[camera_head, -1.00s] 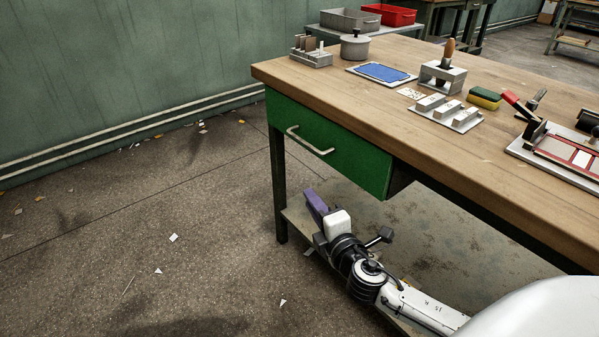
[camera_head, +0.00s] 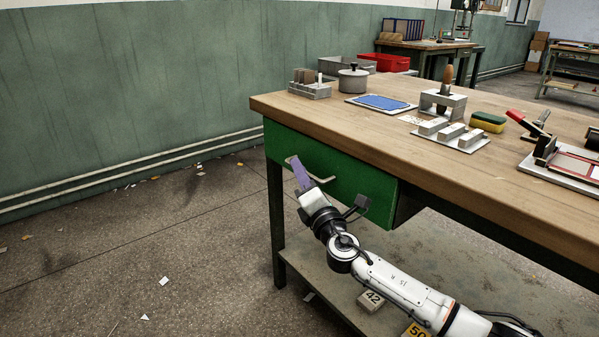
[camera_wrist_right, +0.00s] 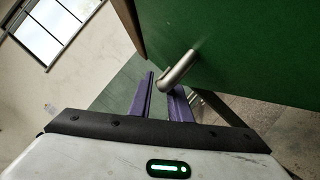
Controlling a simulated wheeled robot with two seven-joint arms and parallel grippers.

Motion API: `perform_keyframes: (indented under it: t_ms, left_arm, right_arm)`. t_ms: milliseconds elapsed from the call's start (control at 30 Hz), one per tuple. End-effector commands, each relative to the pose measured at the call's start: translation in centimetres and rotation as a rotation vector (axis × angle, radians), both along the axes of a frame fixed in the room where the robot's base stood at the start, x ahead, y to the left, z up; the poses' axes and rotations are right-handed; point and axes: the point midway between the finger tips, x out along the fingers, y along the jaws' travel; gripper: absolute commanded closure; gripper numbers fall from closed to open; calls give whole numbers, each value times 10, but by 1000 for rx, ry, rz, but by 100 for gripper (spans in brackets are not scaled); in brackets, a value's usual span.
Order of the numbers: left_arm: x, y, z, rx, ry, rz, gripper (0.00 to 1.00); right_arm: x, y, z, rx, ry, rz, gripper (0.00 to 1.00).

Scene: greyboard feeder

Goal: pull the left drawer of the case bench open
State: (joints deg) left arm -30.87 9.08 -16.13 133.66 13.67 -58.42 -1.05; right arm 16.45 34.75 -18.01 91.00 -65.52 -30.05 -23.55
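The green left drawer (camera_head: 350,182) sits under the wooden top of the case bench (camera_head: 400,143) and looks shut. Its pale bar handle (camera_head: 289,161) is partly hidden behind my right gripper (camera_head: 301,172) in the head view. In the right wrist view the handle (camera_wrist_right: 179,70) lies just ahead of the purple fingers (camera_wrist_right: 158,88), close to the right-hand one. The fingers stand apart with a gap between them. I cannot tell whether the handle is between them or touching. My left gripper is out of view.
On the bench top stand a grey pot (camera_head: 353,82), a blue pad (camera_head: 381,102), a metal block plate (camera_head: 450,135) and a sponge (camera_head: 488,122). A lower shelf (camera_head: 330,290) holds numbered blocks. The floor left of the bench is open, with paper scraps.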

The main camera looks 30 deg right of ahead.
Motion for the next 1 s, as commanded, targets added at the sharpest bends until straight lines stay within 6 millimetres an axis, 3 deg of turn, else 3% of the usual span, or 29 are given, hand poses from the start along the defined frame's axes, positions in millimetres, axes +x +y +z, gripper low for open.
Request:
perform_keyframes:
  t_ms: [133, 433, 533, 1000]
  left_arm:
    - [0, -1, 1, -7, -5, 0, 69]
    - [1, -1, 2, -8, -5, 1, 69]
    - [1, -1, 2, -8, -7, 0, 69]
    - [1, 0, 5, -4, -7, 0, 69]
  right_arm:
    - [10, -2, 2, 0, -1, 0, 83]
    - [11, -3, 2, 1, 1, 0, 83]
    - [11, -3, 2, 1, 1, 0, 100]
    - [8, 6, 3, 4, 0, -3, 100]
